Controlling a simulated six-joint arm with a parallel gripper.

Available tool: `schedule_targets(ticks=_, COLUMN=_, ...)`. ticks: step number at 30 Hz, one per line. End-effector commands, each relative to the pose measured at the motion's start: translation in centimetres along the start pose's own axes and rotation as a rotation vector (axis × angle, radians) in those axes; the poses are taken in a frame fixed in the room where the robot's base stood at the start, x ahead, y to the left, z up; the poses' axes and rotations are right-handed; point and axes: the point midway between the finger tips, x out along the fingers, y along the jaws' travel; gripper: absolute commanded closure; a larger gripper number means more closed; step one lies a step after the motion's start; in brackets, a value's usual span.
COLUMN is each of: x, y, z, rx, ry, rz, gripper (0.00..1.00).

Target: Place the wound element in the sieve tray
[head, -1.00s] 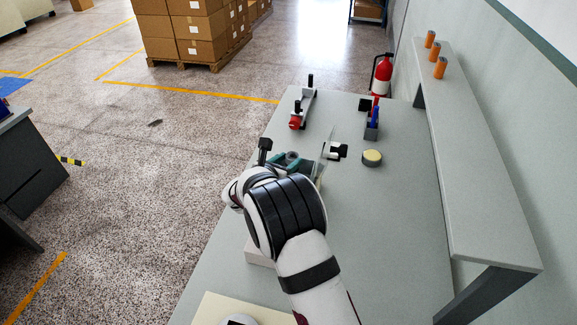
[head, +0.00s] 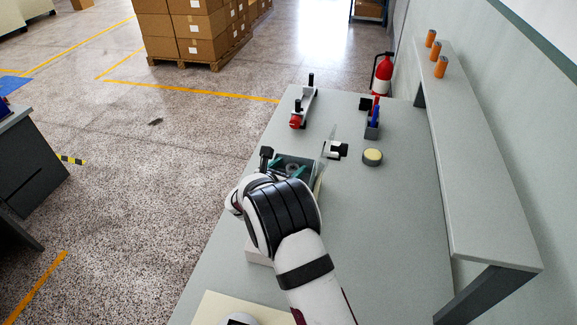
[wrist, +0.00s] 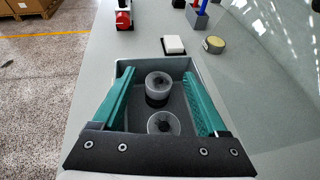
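My gripper (wrist: 159,75) is open, its two teal fingers spread wide. It also shows in the head view (head: 296,164), mostly behind my arm. A grey walled tray (wrist: 152,64) lies under and between the fingers. Two round spool-like elements with pale rims are inside it in the wrist view. The farther wound element (wrist: 158,86) looks dark below its pale top. The nearer one (wrist: 163,123) is partly hidden by the gripper body. Neither is visibly gripped. I cannot make out sieve holes in the tray.
A clear upright pane (head: 331,143) stands close to the right of the tray. Beyond are a black-and-white block (head: 338,150), a round yellow-topped tin (head: 372,157), a holder with blue and red tools (head: 372,128) and a red-ended fixture (head: 297,121). The right tabletop is clear.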

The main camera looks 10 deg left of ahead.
Motion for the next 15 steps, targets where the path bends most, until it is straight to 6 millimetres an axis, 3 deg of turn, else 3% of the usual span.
schedule_targets(ticks=6, x=0.0, y=0.0, z=0.1, rx=0.0, ry=0.0, rz=0.0, gripper=0.24)
schedule_targets(ticks=9, x=-0.5, y=0.0, z=1.2, rx=0.004, ry=-0.001, rz=0.0, gripper=0.24)
schedule_targets(ticks=15, x=-6.3, y=0.1, z=1.2, rx=-0.002, ry=0.0, rz=0.004, gripper=0.24)
